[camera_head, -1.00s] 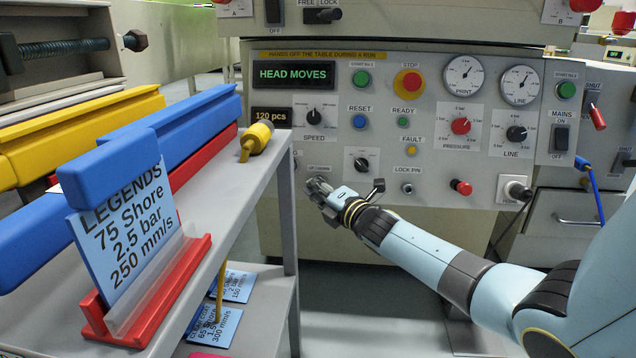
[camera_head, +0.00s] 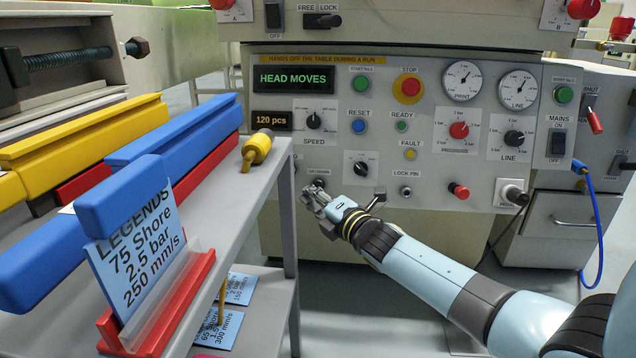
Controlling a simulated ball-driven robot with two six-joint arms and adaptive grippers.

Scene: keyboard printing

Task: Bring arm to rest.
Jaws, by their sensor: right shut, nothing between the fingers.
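My right arm reaches in from the lower right, pale blue with dark joints. My right gripper (camera_head: 312,194) is shut and empty. It is in front of the lower left part of the machine's control panel (camera_head: 440,180), close to a small dark knob (camera_head: 319,183). I cannot tell whether it touches the panel. My left gripper is not in view.
A grey shelf cart (camera_head: 262,185) stands at the left, its post close to my right gripper. It carries blue and yellow squeegees, a yellow-handled tool (camera_head: 257,149) and a legends card (camera_head: 137,250) in a red stand. A blue cable (camera_head: 598,215) hangs at the right.

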